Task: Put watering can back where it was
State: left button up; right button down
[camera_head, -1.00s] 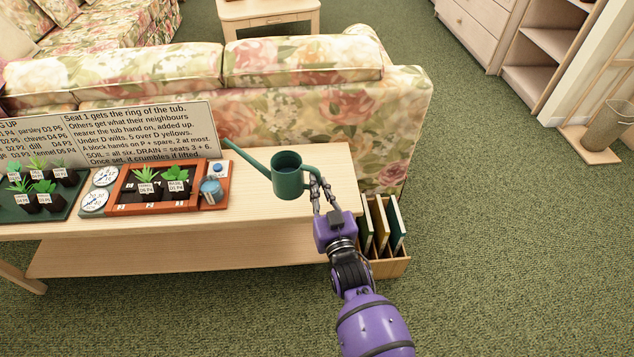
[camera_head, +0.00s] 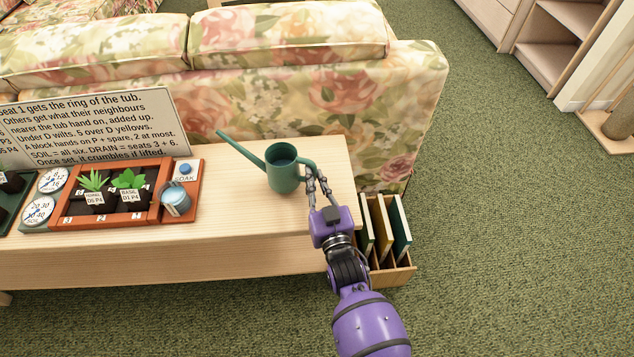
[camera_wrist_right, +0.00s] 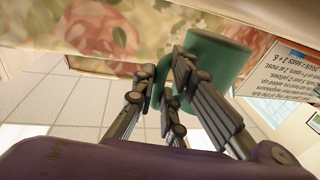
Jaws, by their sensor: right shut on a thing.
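The green watering can (camera_head: 284,176) is upright at the right part of the wooden table (camera_head: 235,225), its long spout pointing up and left. My right gripper (camera_head: 316,187) is shut on its handle, on the can's right side. I cannot tell whether the can's base touches the tabletop. In the right wrist view the can (camera_wrist_right: 215,62) shows beside the fingers (camera_wrist_right: 175,95). My left gripper is not in view.
Left of the can stands a red-brown planter (camera_head: 157,217) with plants, a small tub and a SOAK button (camera_head: 185,168). A sign (camera_head: 95,128) stands behind it. A floral sofa (camera_head: 330,105) backs the table. A book rack (camera_head: 388,277) stands at the table's right end.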

notch_tip(320, 180, down, 2)
jog(key=shift+f+b, duration=0.2)
jog(key=shift+b, duration=0.35)
jog(key=shift+r, duration=0.25)
jog(key=shift+f, duration=0.2)
jog(key=c, duration=1.8)
grip_release()
jog(key=shift+s+d+r, duration=0.1)
jog(key=shift+s, duration=0.1)
jog(key=s+d+f+g+h, duration=0.1)
jog(key=s+d+f+g, duration=0.3)
jog(key=s, duration=1.1)
jog(key=s+d+f+m+g+h+p, duration=0.1)
jog(key=s+d+f+g, duration=0.2)
jog(key=s, duration=1.3)
jog(key=s+d+f+g+h, duration=0.1)
jog(key=s+d+f+g, duration=0.3)
jog(key=s, duration=1.2)
jog(key=d, duration=0.4)
jog(key=shift+d+f+m+g, duration=0.3)
jog(key=shift+f+g, duration=0.05)
jog(key=shift+g, duration=0.05)
